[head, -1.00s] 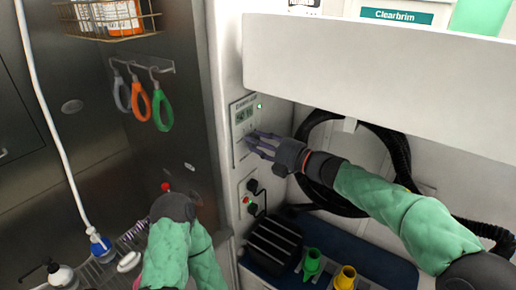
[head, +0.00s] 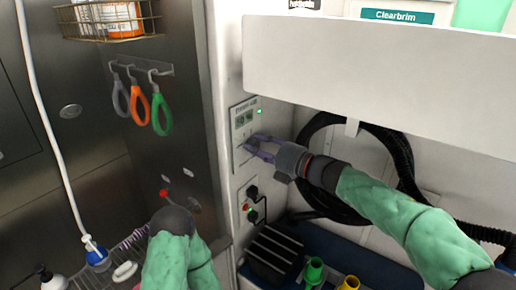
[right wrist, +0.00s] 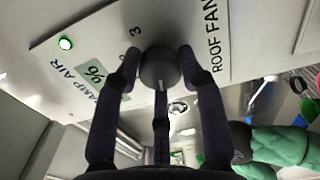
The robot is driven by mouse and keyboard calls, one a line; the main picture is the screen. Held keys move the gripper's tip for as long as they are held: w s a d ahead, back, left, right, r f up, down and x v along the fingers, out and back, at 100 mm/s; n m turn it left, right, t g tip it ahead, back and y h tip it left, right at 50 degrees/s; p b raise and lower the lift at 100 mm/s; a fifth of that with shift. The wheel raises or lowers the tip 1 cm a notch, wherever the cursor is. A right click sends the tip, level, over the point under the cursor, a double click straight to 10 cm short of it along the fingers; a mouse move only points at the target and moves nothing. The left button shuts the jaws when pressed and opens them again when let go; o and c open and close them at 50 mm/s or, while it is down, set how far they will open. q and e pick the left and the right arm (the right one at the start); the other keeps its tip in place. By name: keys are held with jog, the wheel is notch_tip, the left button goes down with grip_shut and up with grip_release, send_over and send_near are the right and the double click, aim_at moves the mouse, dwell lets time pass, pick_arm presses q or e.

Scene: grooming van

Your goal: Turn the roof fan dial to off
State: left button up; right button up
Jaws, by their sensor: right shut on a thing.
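The roof fan dial (right wrist: 158,68) is a round dark grey knob on a white panel, in the right wrist view. A pale mark on it faces the bottom of that picture. The lettering "ROOF FAN" is right of it and a "3" left of it. My right gripper (right wrist: 160,70) is shut on the dial, with fingers on either side and a third below. In the head view my right gripper (head: 252,146) reaches the control panel (head: 244,117) from the right, and its fingers hide the dial. My left arm shows at the lower left, but its gripper is hidden.
A green light (head: 259,111) is lit on the panel. Below are a socket plate (head: 248,206) with plugs and a black ribbed box (head: 270,252). A white overhead cabinet (head: 370,75) hangs above my right arm. A coiled black hose (head: 405,165) is behind it.

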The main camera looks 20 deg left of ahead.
jog(key=shift+w+f, duration=0.1)
jog(key=o, duration=1.1)
jog(key=shift+w+d, duration=0.1)
jog(key=shift+w, duration=0.05)
jog(key=shift+o, duration=0.2)
jog(key=v, duration=1.2)
